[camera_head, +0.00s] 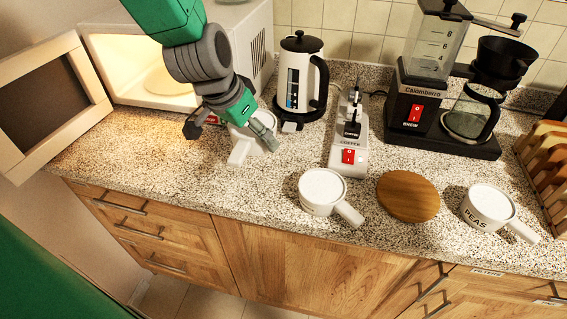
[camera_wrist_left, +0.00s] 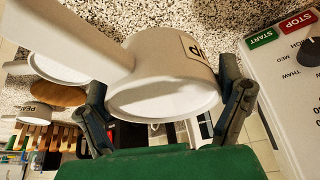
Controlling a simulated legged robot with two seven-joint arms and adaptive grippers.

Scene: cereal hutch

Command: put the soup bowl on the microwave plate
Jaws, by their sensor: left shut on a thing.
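The soup bowl, a white handled bowl, is in my left gripper (camera_head: 236,121), in front of the open microwave (camera_head: 262,45). In the head view my gripper partly covers the bowl (camera_head: 239,152), and its handle points toward the front. In the left wrist view the bowl (camera_wrist_left: 160,75) sits between the two fingers with part of a dark label showing. The pale microwave plate (camera_head: 168,82) lies inside the lit cavity, partly hidden by my left arm. My right gripper is not in view.
The microwave door (camera_head: 48,105) stands open at left. A kettle (camera_head: 300,75) stands right of the bowl, beside a switch unit (camera_head: 348,130). A white bowl (camera_head: 320,190), wooden disc (camera_head: 408,196) and PEAS bowl (camera_head: 488,205) sit along the front. The front-left counter is clear.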

